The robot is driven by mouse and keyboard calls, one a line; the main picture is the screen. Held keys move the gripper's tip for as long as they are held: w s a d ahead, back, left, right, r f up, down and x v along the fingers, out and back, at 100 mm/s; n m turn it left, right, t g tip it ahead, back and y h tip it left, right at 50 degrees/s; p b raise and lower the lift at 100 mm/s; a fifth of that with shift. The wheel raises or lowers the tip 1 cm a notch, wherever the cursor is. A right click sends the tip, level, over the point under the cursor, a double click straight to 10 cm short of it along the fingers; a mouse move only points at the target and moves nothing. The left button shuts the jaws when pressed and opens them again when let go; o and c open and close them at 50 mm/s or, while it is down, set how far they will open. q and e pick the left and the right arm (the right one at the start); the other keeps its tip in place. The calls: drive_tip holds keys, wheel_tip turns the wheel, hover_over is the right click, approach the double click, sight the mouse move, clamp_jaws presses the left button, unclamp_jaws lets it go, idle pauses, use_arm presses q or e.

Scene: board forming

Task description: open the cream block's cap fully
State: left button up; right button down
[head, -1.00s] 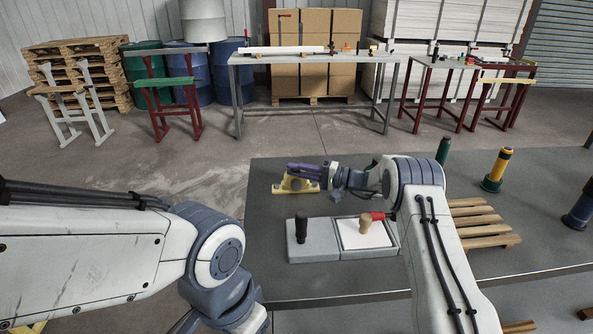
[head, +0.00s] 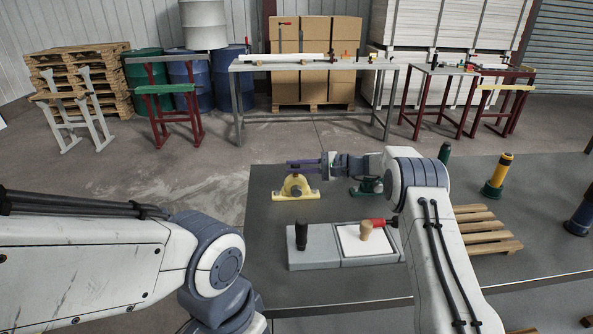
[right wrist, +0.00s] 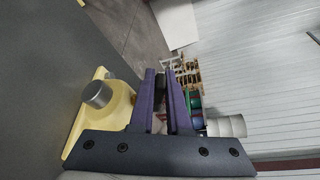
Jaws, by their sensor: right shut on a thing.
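The cream block (head: 294,193) stands near the far left edge of the dark table. In the right wrist view the cream block (right wrist: 121,108) is on the left, with a grey round stub (right wrist: 98,95) facing the camera. My right gripper (head: 303,164) has purple fingers and is just above the block's top. In the right wrist view its fingertips (right wrist: 164,82) close on a small dark piece (right wrist: 161,80), seemingly the cap's handle. The fingers hide much of it, and I cannot tell how far the cap is turned. My left gripper is out of view.
A grey two-part tray (head: 315,263) with a black handle (head: 301,236) and a wooden peg (head: 366,231) lies in front. A green device (head: 368,186) is under my right wrist. A wooden pallet (head: 485,232) and a yellow-topped post (head: 497,172) stand at right.

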drive_tip(key=shift+w+r+m, duration=0.3)
drive_tip(key=shift+m, duration=0.2)
drive_tip(key=c, duration=1.2)
unclamp_jaws()
drive_tip(key=shift+o, duration=0.2)
drive_tip(key=b+v, duration=0.1)
drive_tip(key=v, duration=0.9)
drive_tip(key=shift+d+r, duration=0.25)
